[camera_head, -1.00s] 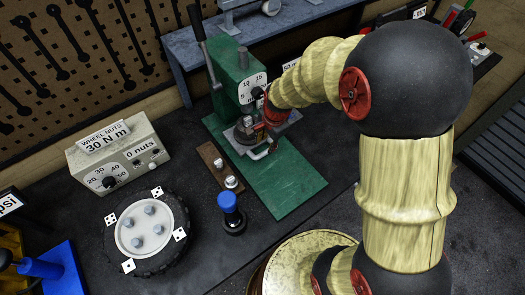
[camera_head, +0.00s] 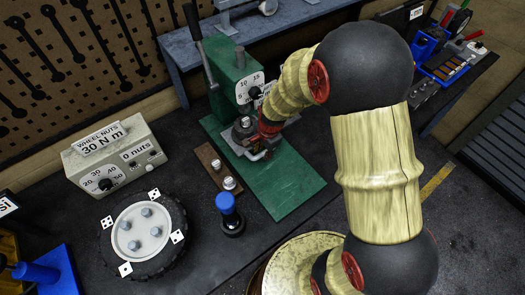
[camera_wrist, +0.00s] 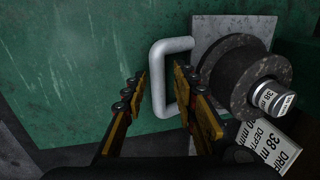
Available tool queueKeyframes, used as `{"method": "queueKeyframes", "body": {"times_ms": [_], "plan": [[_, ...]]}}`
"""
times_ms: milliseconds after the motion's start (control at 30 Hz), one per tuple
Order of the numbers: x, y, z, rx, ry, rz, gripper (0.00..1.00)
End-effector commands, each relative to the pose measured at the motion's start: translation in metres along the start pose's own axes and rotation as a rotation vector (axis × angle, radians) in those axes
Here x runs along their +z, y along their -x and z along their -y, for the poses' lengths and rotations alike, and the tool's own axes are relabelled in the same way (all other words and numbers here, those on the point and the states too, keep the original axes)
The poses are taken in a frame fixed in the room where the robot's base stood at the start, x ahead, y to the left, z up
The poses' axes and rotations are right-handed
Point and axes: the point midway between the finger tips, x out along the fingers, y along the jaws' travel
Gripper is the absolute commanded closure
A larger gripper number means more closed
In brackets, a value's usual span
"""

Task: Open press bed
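The green press (camera_head: 232,72) stands at the back of the bench on a green base plate (camera_head: 290,185), with a long lever at its left. Its grey bed plate (camera_wrist: 205,32) carries a dark round spool-like part (camera_wrist: 238,78) with a labelled light pin. A pale U-shaped handle (camera_wrist: 158,60) sticks out from the bed in the wrist view. My gripper (camera_wrist: 160,72) is open, its two fingers on either side of the handle's outer bar, with gaps showing. In the head view my gripper (camera_head: 262,150) is at the front of the bed and hides the handle.
A wheel (camera_head: 147,232), a blue-topped part (camera_head: 227,203) and a brown strip (camera_head: 213,168) with nuts lie left of the base. The wheel-nut box (camera_head: 115,155) stands behind the wheel. The front right of the green base is clear. A label card (camera_wrist: 268,145) is beside the spool.

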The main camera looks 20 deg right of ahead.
Motion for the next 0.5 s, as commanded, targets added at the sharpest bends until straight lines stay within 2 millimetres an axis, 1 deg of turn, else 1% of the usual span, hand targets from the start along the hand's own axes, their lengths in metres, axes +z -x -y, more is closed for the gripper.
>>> {"method": "queueKeyframes", "body": {"times_ms": [67,433,500], "plan": [[0.0,0.0001,0.0,0.0,0.0,0.0,0.78],[0.0,0.0002,0.0001,0.0,0.0,0.0,0.99],[0.0,0.0002,0.0001,0.0,0.0,0.0,1.0]]}}
